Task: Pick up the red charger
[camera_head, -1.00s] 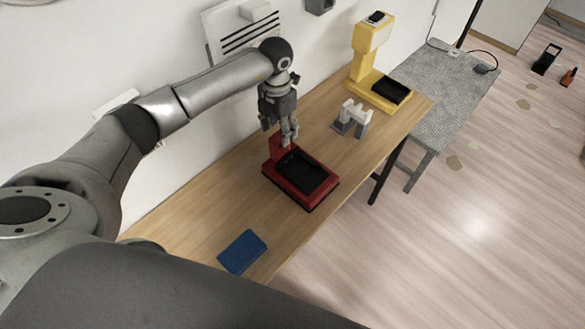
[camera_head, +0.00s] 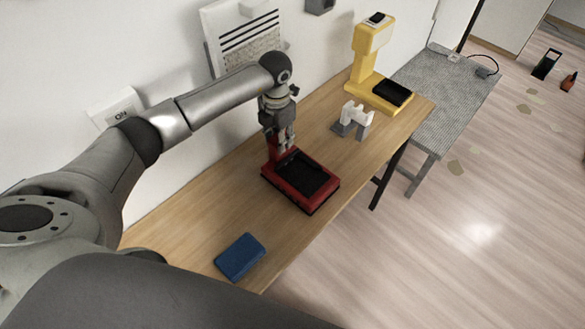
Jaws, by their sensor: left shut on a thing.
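The red charger (camera_head: 322,202) sits on the wooden table, with a dark recessed top and a raised red part at its back left. My left gripper (camera_head: 284,148) points down at that raised part and is shut on it. The fingers partly hide the raised part. The charger's base looks to be on or very close to the table; I cannot tell whether there is a gap under it. My right gripper is not in view.
A blue box (camera_head: 240,257) lies on the wooden table (camera_head: 192,222) at the near end. A grey-white stand (camera_head: 354,120) and a yellow device (camera_head: 365,75) stand farther along. A grey table (camera_head: 440,100) adjoins the far end. The wall runs close behind.

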